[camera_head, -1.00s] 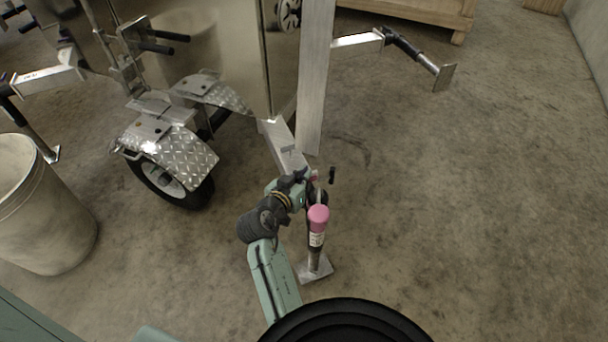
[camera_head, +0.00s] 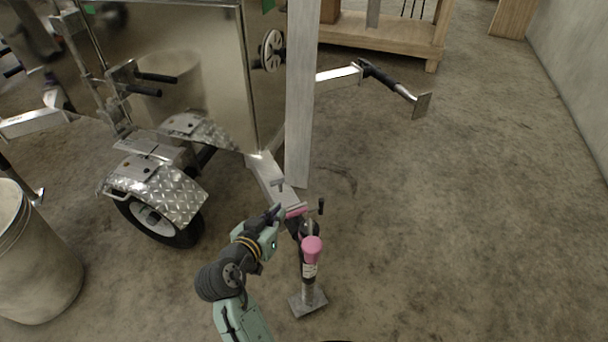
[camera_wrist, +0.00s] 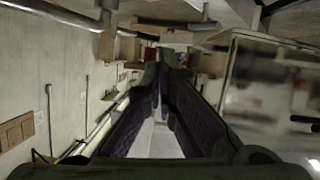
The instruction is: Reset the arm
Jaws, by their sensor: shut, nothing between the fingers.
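My arm reaches up from the bottom of the head view. My gripper (camera_head: 276,212) is just left of a jack stand and close to the trailer's bar; I cannot tell whether it touches either. In the wrist view the two dark fingers (camera_wrist: 163,68) come together at their tips, with nothing between them. The jack stand (camera_head: 308,275) has a pink top, a dark crank handle and a square foot on the floor. Part of its upper end is hidden by my arm.
The metal trailer (camera_head: 190,75) with its wheel and tread-plate fender (camera_head: 160,190) stands at left. A pale bin (camera_head: 35,265) is at lower left. A wooden bench (camera_head: 380,40) is at the back. The concrete floor at right is clear.

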